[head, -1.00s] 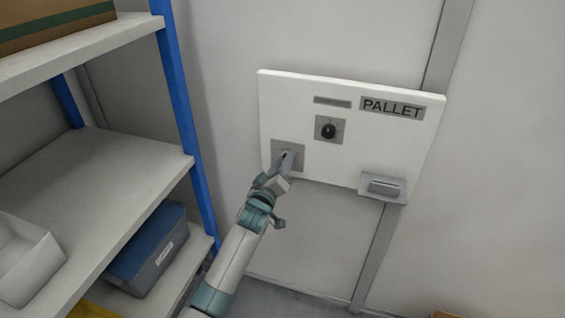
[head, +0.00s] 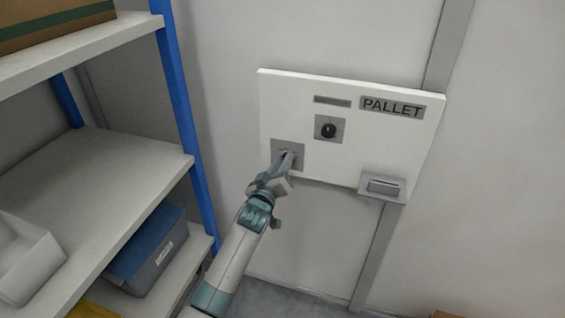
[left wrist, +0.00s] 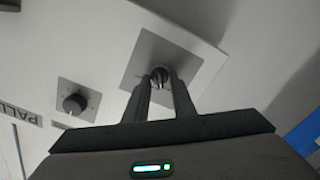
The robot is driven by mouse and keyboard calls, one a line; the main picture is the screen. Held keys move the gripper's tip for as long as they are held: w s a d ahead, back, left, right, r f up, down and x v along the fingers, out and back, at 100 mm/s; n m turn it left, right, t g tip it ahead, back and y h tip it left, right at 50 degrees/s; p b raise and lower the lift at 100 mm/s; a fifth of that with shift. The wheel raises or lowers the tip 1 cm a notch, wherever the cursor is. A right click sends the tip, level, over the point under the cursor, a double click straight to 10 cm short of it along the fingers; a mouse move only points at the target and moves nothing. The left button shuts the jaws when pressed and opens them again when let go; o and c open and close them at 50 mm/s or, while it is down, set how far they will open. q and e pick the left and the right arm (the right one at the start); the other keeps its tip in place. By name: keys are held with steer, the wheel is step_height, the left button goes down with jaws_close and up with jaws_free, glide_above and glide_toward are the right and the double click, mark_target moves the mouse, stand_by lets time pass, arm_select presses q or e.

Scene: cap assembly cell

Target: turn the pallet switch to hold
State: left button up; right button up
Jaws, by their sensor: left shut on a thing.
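A white panel (head: 350,165) labelled PALLET (head: 391,107) is on the wall. At its lower left is a grey square plate (head: 277,147) with a small dark switch knob. The left wrist view shows the knob (left wrist: 160,72) on its plate (left wrist: 190,62). My left gripper (head: 287,155) reaches the plate from below, its two narrow fingers shut on the knob from both sides. The fingers hide part of the knob, and I cannot read its setting. My right gripper is in neither view.
A black dial (head: 328,130) on another plate is above and right of my gripper. A grey box-like fitting (head: 384,187) sticks out at the panel's lower right. A shelf rack with a blue post (head: 183,120) stands left, holding a blue bin (head: 150,250).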

arm_select(q)
steer(key=m, duration=0.6)
steer(key=shift+d+m, duration=0.1)
steer(key=shift+m, duration=0.2)
stand_by(0.4)
steer(key=o, duration=1)
steer(key=shift+s, duration=0.15)
steer(key=shift+b+v, duration=2.15)
steer(key=shift+v, duration=6.5)
